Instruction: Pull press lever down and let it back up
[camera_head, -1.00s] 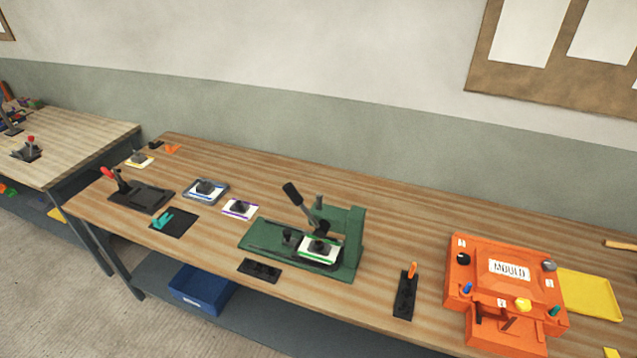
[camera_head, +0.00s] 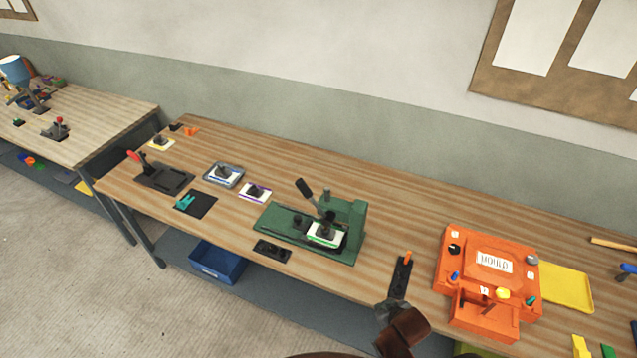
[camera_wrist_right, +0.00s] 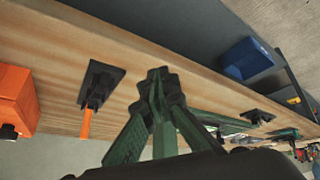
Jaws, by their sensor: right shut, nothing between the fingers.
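The green press (camera_head: 352,215) stands on the wooden workbench near the middle of the head view. Its lever (camera_head: 306,190) with a black handle is raised, tilted up and to the left. A mould with a white, green-edged plate (camera_head: 325,233) sits under the press. In the right wrist view my right gripper (camera_wrist_right: 158,78) is shut and empty, its green fingers with dark tips together. It is apart from the lever, and part of the press base (camera_wrist_right: 215,119) shows beyond the fingers. In the head view my right arm enters at the bottom, right of the press. My left gripper is not in view.
A black holder (camera_head: 400,278) with an orange pin stands right of the press, close to my right arm. The orange mould box (camera_head: 487,270) is farther right. Several moulds and a toggle clamp (camera_head: 160,175) lie left. The bench behind the press is clear.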

